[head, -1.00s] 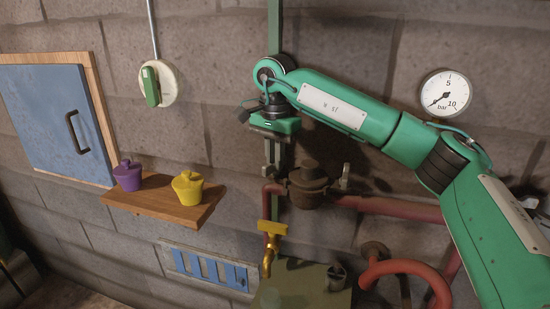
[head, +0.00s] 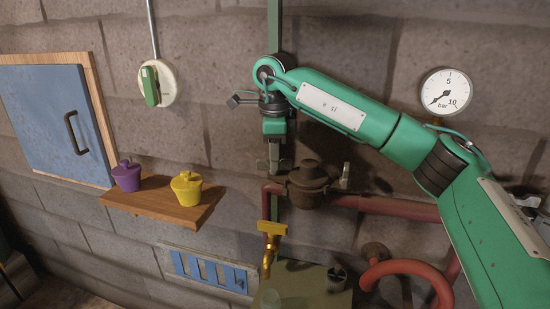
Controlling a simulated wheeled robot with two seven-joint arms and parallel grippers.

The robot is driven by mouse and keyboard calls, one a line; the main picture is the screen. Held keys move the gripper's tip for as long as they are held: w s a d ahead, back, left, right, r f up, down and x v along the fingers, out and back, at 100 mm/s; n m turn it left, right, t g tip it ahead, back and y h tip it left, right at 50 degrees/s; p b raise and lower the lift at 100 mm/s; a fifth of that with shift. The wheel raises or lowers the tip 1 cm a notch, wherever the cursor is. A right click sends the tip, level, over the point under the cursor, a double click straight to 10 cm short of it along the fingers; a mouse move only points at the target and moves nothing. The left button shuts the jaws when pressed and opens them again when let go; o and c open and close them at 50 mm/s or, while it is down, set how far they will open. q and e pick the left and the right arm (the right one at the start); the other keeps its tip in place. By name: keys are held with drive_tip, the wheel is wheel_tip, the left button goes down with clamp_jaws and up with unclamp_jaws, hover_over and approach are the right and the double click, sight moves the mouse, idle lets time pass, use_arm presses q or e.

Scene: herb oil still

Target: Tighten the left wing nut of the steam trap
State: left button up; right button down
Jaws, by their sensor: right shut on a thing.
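The steam trap (head: 311,184) is a dark brown domed body set in the red pipe on the wall. Its right wing nut (head: 345,173) shows as a small pale piece at the trap's right side. My right gripper (head: 274,166) points down at the trap's left side and is shut there on the left wing nut, which its fingers mostly hide. The green right arm reaches in from the right, above the trap. My left gripper is not in view.
A yellow-handled tap (head: 271,229) hangs below the trap. A red handwheel (head: 408,270) is at the lower right. A pressure gauge (head: 445,92) is on the wall. A wooden shelf (head: 150,212) holds a purple pot (head: 127,178) and a yellow pot (head: 187,192).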

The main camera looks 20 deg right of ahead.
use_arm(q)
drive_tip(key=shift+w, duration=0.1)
use_arm(e)
drive_tip(key=shift+r+m, duration=0.2)
drive_tip(key=shift+m, duration=1.8)
drive_tip(key=c, duration=1.5)
unclamp_jaws()
drive_tip(key=shift+w, duration=0.1)
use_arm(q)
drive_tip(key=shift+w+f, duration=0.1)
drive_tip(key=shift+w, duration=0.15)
use_arm(e)
drive_tip(key=shift+o, duration=0.2)
drive_tip(key=shift+a, duration=0.1)
drive_tip(key=shift+f, duration=0.1)
